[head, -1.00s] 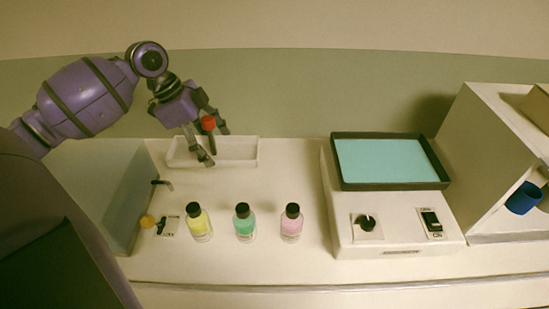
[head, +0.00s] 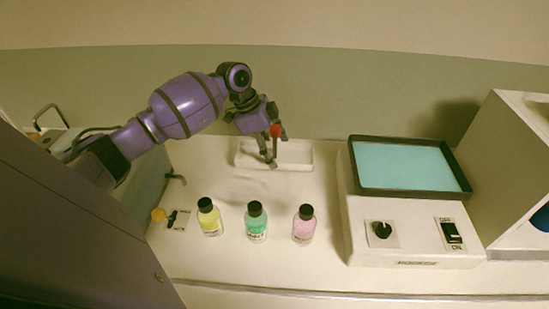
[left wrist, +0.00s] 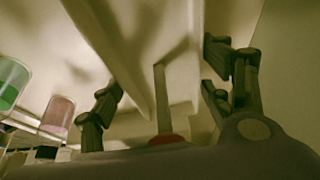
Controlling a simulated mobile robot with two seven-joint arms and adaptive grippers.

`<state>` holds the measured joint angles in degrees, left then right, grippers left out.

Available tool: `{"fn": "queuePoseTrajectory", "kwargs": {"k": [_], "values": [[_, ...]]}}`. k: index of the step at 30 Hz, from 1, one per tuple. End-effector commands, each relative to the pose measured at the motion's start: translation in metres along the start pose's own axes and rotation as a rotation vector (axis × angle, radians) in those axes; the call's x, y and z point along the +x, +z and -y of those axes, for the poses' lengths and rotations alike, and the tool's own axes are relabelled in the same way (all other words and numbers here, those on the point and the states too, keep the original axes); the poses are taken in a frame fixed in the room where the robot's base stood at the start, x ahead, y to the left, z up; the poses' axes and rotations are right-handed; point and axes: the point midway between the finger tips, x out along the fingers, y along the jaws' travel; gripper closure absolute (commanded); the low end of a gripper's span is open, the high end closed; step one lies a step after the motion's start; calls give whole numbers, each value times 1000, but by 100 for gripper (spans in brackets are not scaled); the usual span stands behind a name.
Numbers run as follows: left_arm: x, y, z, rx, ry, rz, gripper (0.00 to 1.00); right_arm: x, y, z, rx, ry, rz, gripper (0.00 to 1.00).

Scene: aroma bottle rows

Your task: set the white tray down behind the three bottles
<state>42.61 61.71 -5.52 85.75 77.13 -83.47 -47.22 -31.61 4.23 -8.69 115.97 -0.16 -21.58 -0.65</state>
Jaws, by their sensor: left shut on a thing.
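The white tray (head: 300,160) is a shallow rectangular box behind the row of bottles, toward the row's right part. My left gripper (head: 277,150) is shut on it, with its fingers reaching down at the tray. A thin rod with a red top (head: 275,131) shows between the fingers. In the left wrist view the tray's pale wall (left wrist: 175,60) runs between the fingers. I cannot tell whether the tray touches the counter. The yellow bottle (head: 209,222), green bottle (head: 256,227) and pink bottle (head: 303,227) stand upright in front, black-capped. My right gripper is not in view.
A white device with a dark-rimmed blue-green top (head: 408,165), a knob (head: 382,230) and a switch (head: 452,232) stands on the right. A small tap (head: 175,178) is at the left. The counter between tray and bottles is clear.

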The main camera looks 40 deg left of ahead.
Motion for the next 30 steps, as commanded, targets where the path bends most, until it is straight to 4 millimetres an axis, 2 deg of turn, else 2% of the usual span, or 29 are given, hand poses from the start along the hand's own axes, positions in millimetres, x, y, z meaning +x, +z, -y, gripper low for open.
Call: {"fn": "queuePoseTrajectory", "kwargs": {"k": [2, 7, 17, 18, 21, 22, 30], "values": [[10, -3, 3, -1, 3, -1, 61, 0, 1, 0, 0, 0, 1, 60], [33, 10, 2, -2, 2, 0, 61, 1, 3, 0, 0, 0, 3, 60], [36, 11, 2, -1, 0, 0, 61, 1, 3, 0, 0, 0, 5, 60], [36, 11, 2, -1, 0, 0, 26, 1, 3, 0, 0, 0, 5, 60], [36, 11, 2, -1, 0, 0, 13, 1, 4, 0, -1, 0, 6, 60], [36, 11, 2, -1, 0, 0, 10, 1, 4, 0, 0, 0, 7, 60], [36, 11, 2, -1, 0, 1, 10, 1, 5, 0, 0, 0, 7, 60]]}}
